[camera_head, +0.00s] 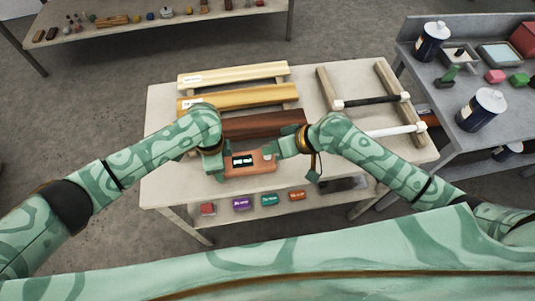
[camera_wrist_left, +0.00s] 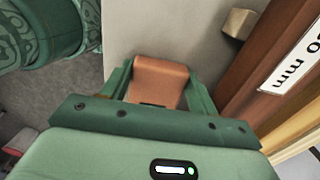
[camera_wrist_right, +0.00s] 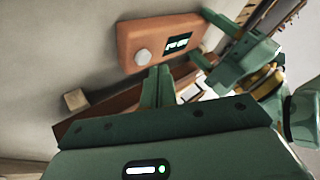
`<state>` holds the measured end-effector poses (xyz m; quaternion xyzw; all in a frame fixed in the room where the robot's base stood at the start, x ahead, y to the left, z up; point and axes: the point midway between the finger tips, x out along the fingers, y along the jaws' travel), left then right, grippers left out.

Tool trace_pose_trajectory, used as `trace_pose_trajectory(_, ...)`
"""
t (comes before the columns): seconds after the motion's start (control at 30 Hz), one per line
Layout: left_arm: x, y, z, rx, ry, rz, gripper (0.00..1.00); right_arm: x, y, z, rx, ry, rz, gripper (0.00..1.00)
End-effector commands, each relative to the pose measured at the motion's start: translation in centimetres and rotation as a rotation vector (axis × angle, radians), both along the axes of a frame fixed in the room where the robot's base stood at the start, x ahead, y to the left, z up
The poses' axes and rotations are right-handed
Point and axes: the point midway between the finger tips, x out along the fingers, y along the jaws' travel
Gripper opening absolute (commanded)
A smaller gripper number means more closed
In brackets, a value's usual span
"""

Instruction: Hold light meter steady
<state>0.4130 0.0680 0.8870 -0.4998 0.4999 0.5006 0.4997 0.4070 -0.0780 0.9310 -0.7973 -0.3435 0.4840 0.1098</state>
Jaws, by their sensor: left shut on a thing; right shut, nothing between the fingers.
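The light meter is a copper-orange box (camera_head: 262,165) with a small lit display, over the front part of the table in the head view. My left gripper (camera_head: 224,163) is shut on its left end. The left wrist view shows the meter's end (camera_wrist_left: 158,80) between the two fingers. In the right wrist view the meter's face (camera_wrist_right: 135,38) shows a white round knob (camera_wrist_right: 142,56) and the display (camera_wrist_right: 179,42). My right gripper (camera_wrist_right: 158,78) is shut and empty, its fingertips close to the knob; I cannot tell whether they touch.
Brown (camera_head: 262,124), yellow (camera_head: 235,96) and pale (camera_head: 230,74) boards lie behind the meter on the table (camera_head: 158,180). Black (camera_head: 370,101) and white (camera_head: 395,131) rods rest on a rack at the right. Several coloured blocks lie below the table's front. A side bench holds cans.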

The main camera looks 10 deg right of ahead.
Motion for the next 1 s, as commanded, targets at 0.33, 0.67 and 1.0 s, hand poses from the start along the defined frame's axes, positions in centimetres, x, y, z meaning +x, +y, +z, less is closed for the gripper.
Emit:
trace_pose_trajectory(0.33,0.01,0.0,0.01,0.0,0.0,0.0,0.31,-0.02,0.0,-0.24,0.0,0.001,0.0,0.0)
trace_pose_trajectory(0.67,0.01,0.0,0.01,0.0,0.0,0.0,0.31,-0.04,0.02,-0.8,0.0,0.0,0.0,0.0)
trace_pose_trajectory(1.0,0.01,0.0,0.01,0.0,0.0,0.0,0.31,-0.04,0.02,-0.93,0.0,0.0,0.0,0.0)
